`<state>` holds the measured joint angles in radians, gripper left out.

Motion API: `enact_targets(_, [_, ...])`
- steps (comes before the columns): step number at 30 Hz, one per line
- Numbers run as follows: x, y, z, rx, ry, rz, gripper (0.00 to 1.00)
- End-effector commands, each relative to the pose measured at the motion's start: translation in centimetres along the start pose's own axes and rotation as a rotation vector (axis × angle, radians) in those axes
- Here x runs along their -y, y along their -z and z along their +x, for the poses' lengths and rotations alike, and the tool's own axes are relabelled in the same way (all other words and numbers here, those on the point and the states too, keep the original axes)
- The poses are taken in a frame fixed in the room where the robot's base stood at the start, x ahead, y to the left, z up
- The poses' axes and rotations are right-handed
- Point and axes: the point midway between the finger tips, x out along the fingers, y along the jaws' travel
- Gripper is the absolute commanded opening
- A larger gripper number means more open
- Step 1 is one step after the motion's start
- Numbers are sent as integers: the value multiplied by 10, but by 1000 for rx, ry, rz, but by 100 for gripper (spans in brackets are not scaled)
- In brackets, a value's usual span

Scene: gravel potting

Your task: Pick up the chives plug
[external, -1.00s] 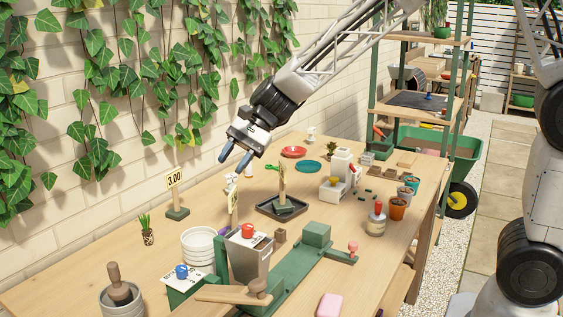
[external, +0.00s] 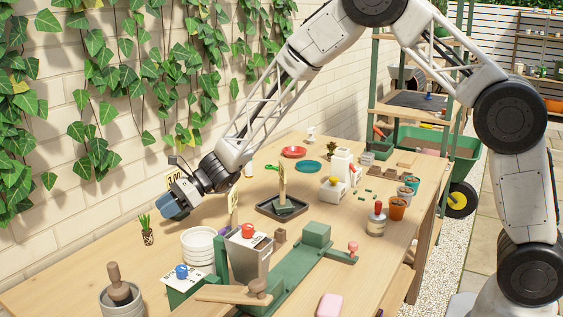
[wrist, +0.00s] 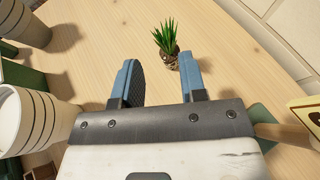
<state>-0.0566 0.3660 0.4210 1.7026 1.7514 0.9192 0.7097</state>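The chives plug (external: 147,230) stands upright on the wooden table at the left, close to the brick wall. It has thin green leaves and a small dark speckled root ball. In the wrist view the plug (wrist: 168,46) lies beyond my fingertips, nearer the right finger. My gripper (external: 171,212) is low over the table, just right of the plug and apart from it. In the wrist view my gripper (wrist: 159,78) has its two blue fingers spread, with nothing between them.
A stack of white pots (external: 198,246) stands to the right of the plug, and also shows at the left in the wrist view (wrist: 35,122). The table (external: 80,270) is bare in front of the plug.

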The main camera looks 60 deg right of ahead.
Motion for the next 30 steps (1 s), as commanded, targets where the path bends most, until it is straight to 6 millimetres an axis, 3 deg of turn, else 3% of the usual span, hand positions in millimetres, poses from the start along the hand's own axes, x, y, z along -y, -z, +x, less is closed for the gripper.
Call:
enact_targets(5, [9,10,11,13,17,47,39])
enact_targets(18, [10,11,14,15,20,52,39])
enact_targets(30, [10,10,38,15,20,51,39])
